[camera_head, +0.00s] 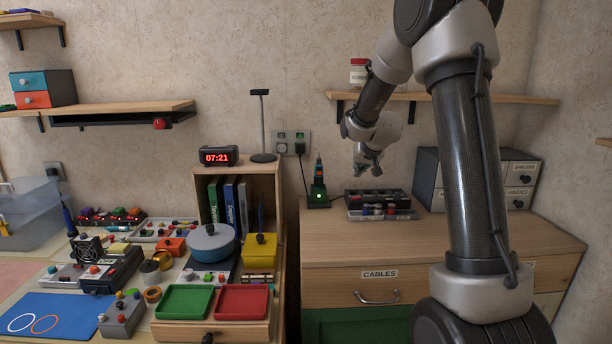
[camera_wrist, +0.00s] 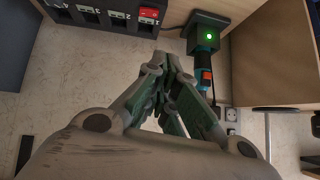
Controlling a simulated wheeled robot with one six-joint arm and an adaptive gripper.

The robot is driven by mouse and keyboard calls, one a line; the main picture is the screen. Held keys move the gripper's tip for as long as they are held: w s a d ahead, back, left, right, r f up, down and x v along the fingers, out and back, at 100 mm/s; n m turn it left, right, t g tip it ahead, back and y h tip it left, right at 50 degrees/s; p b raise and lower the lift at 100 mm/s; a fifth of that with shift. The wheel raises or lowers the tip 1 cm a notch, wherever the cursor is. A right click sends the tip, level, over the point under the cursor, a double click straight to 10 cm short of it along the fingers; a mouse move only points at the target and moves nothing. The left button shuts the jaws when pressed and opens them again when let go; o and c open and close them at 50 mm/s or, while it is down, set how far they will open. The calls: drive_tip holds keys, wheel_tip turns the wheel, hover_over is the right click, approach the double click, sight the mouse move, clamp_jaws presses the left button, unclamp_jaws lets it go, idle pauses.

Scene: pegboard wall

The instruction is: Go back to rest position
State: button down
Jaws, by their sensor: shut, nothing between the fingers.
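My gripper (camera_head: 369,166) hangs at the end of my arm, in front of the wall and above the right-hand wooden cabinet (camera_head: 440,237). In the wrist view my gripper (camera_wrist: 168,58) has its fingers drawn together with nothing between them. It is above and apart from a black multi-slot box (camera_head: 378,197) on the cabinet top. A screwdriver-like tool in a dark stand with a green light (camera_head: 319,190) is left of the gripper; it also shows in the wrist view (camera_wrist: 207,40).
A grey drawer unit (camera_head: 428,177) stands behind my arm. A shelf (camera_head: 515,99) with a jar (camera_head: 359,72) is above. A bookcase (camera_head: 267,185) carries a clock (camera_head: 218,156) and a stand lamp (camera_head: 263,120). The left workbench is crowded with trays and tools.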

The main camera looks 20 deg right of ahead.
drive_tip(key=s+a+f+g, duration=0.2)
drive_tip(key=s+f+g, duration=0.3)
drive_tip(key=s, duration=0.6)
drive_tip(key=s+a+r+n, duration=0.1)
drive_tip(key=s+r, duration=0.3)
drive_tip(key=s, duration=0.6)
drive_tip(key=s+a+r+n+y, duration=0.1)
drive_tip(key=s+a+r, duration=0.2)
drive_tip(key=s, duration=0.8)
drive_tip(key=s+a+r+n, duration=0.1)
drive_tip(key=s+a+r, duration=0.2)
drive_tip(key=s, duration=0.8)
drive_tip(key=shift+a+r+n, duration=0.3)
drive_tip(key=shift+r, duration=0.55)
drive_tip(key=shift+s, duration=0.1)
